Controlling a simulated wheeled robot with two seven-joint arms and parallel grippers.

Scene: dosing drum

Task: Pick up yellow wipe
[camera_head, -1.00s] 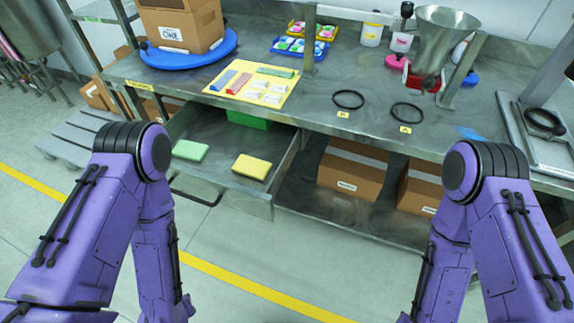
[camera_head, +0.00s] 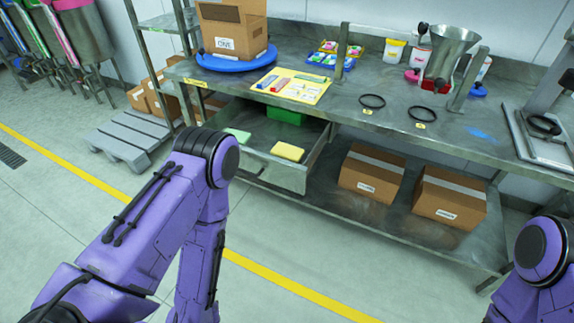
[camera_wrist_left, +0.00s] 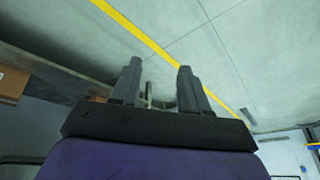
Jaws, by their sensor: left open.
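The yellow wipe (camera_head: 287,151) lies flat in the open drawer (camera_head: 285,178) under the steel bench, toward its right side. A green wipe (camera_head: 237,135) lies to its left in the same drawer, partly behind my left arm. My left gripper (camera_wrist_left: 157,85) shows in the left wrist view. Its two fingers are apart with nothing between them, and the floor with a yellow line is beyond. In the head view only my arm links show, and both grippers are out of sight.
A green bin (camera_head: 286,117) sits at the drawer's back. Two cardboard boxes (camera_head: 371,174) (camera_head: 449,198) stand on the lower shelf. The bench top (camera_head: 345,118) holds a yellow board (camera_head: 292,87), black rings (camera_head: 372,101) and a metal hopper (camera_head: 453,42). Floor in front is clear.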

